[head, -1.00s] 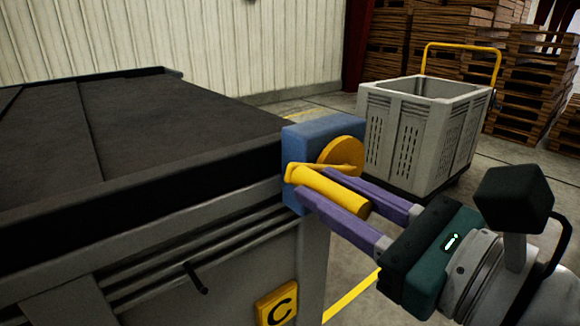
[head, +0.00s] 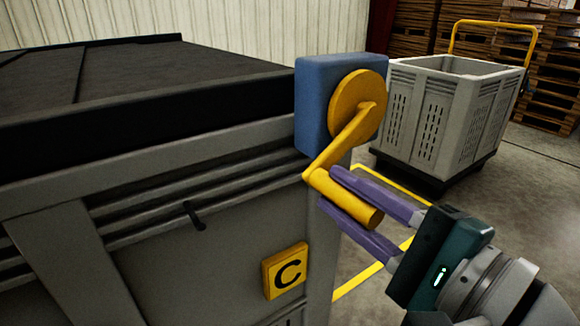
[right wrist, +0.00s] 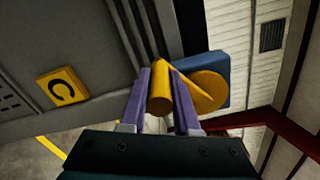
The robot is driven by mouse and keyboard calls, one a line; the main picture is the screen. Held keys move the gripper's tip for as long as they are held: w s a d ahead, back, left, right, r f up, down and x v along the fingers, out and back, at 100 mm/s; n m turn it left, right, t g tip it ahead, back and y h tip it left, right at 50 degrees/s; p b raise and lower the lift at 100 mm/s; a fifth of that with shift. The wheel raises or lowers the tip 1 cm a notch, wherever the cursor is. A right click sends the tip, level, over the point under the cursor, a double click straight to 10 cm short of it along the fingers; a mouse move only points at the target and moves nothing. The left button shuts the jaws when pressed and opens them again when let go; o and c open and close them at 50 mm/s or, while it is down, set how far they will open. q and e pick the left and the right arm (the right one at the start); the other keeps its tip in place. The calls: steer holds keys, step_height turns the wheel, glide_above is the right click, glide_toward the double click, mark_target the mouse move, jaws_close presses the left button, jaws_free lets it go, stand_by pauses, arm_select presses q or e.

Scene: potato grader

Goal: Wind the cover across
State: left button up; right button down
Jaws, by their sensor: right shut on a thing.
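The yellow crank (head: 343,141) sits on a blue gearbox (head: 312,92) at the corner of the grey bin. Its round hub (head: 352,97) is up, and its arm slants down and left to the handle (head: 342,196). My right gripper (head: 346,192) is shut on the handle, with one purple finger on each side. The right wrist view shows the handle (right wrist: 160,92) between the two fingers. The dark cover (head: 190,80) lies over the top of the bin. My left gripper is not in view.
A yellow plate with a C (head: 285,270) and a small black hook (head: 194,215) are on the bin's side (head: 190,265). A grey slatted crate (head: 440,125) on a trolley with a yellow handle stands behind, with pallets (head: 545,75) beyond.

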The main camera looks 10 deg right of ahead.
steer(key=d+f+n, duration=0.1)
steer(key=f+n+b, duration=0.1)
steer(key=n, duration=0.1)
steer(key=shift+w+d+f, duration=0.15)
steer(key=shift+w+d, duration=0.2)
steer(key=w+d+f+n+b, duration=0.2)
steer(key=d+n+b, duration=0.2)
steer(key=d+n, duration=0.2)
steer(key=shift+w+n, duration=0.25)
steer(key=shift+n, duration=0.95)
steer(key=c, duration=0.7)
jaws_free()
steer(key=shift+d, duration=0.1)
steer(key=shift+o, duration=0.2)
